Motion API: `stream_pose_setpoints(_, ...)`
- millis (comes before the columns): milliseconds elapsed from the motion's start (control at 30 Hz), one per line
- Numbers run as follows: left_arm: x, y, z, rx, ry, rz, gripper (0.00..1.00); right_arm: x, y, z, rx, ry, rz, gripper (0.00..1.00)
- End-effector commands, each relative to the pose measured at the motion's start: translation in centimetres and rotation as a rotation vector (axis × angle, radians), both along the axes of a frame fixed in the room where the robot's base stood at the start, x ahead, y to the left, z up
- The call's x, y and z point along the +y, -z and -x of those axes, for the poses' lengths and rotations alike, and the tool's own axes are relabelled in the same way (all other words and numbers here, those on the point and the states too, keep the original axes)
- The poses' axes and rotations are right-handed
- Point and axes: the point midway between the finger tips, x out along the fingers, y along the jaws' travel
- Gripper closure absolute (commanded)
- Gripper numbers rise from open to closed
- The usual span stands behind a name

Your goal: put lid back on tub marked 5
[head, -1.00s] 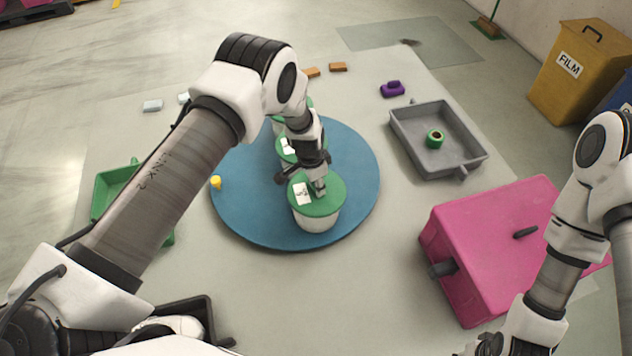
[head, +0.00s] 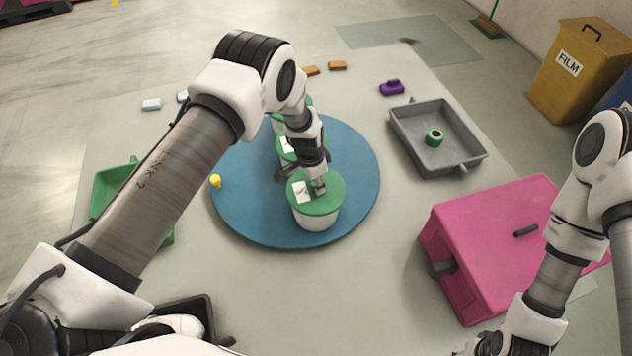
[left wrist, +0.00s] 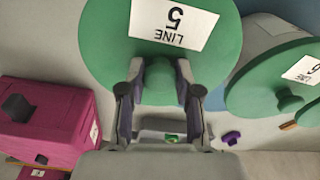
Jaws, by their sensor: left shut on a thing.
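The green lid (left wrist: 110,45) with a white label reading LINE 5 fills the top of the left wrist view. My left gripper (left wrist: 160,88) is shut on the knob (left wrist: 160,72) of this lid. In the head view, the lid (head: 327,205) sits over the white tub (head: 318,222), at the near part of the blue turntable (head: 265,225). The lid looks about level and covers the tub's mouth; I cannot tell whether it is fully seated. My right gripper (head: 490,345) is partly in view at the bottom edge; its fingers are unclear.
Other green-lidded tubs (head: 285,145) stand behind on the turntable, partly hidden by my left arm. A yellow knob (head: 215,181) is at its left edge. A grey tray (head: 460,150) holds a green ring. A pink box (head: 470,250) stands at right, a green tray (head: 103,192) at left.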

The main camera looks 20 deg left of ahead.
Motion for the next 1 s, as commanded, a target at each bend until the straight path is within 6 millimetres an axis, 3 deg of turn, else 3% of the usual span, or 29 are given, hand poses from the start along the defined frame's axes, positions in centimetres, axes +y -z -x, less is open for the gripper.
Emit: stream_pose_setpoints(1000,0.06,0.30,0.05,0.000,0.000,0.000,1.00,0.00,0.60,0.00,0.000,0.000,0.000,0.60)
